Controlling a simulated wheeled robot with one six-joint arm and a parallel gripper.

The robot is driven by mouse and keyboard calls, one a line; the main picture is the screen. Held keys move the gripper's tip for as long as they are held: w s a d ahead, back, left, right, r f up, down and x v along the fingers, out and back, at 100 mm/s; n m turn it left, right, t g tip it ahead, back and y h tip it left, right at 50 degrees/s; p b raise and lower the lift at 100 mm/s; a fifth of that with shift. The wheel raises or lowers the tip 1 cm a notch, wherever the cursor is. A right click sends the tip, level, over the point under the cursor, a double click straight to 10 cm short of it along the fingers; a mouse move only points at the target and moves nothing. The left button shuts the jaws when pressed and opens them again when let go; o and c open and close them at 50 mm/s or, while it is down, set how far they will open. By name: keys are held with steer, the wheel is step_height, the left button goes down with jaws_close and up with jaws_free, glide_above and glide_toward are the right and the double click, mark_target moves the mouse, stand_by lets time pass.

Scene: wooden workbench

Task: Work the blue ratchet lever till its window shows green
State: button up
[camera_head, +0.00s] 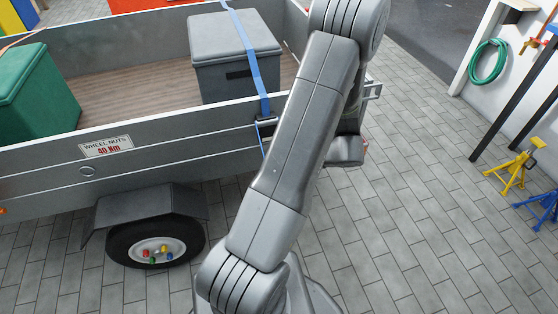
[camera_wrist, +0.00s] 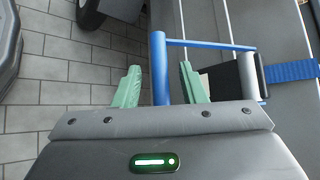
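The ratchet (camera_head: 266,122) sits on the trailer's side wall, at the lower end of a blue strap (camera_head: 245,45) over a grey box. My arm hides part of this area in the head view. In the wrist view the blue lever (camera_wrist: 160,65) shows as a bar standing between my green fingers, with a side arm running right to the ratchet body (camera_wrist: 222,82). My gripper (camera_wrist: 159,70) is open, one finger on each side of the bar, with gaps visible. I cannot make out the lever's window or its colour.
The trailer (camera_head: 190,138) holds a grey box (camera_head: 235,75) and a green box (camera_head: 38,95). Its wheel (camera_head: 155,242) is below left. Yellow (camera_head: 517,170) and blue (camera_head: 545,203) stands are at the far right.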

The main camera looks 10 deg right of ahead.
steer(key=p+v, duration=0.1)
steer(key=v, duration=1.1)
steer(key=shift+r+p, duration=0.15)
steer(key=shift+p, duration=0.25)
steer(key=shift+s+d, duration=0.1)
steer(key=shift+s, duration=0.05)
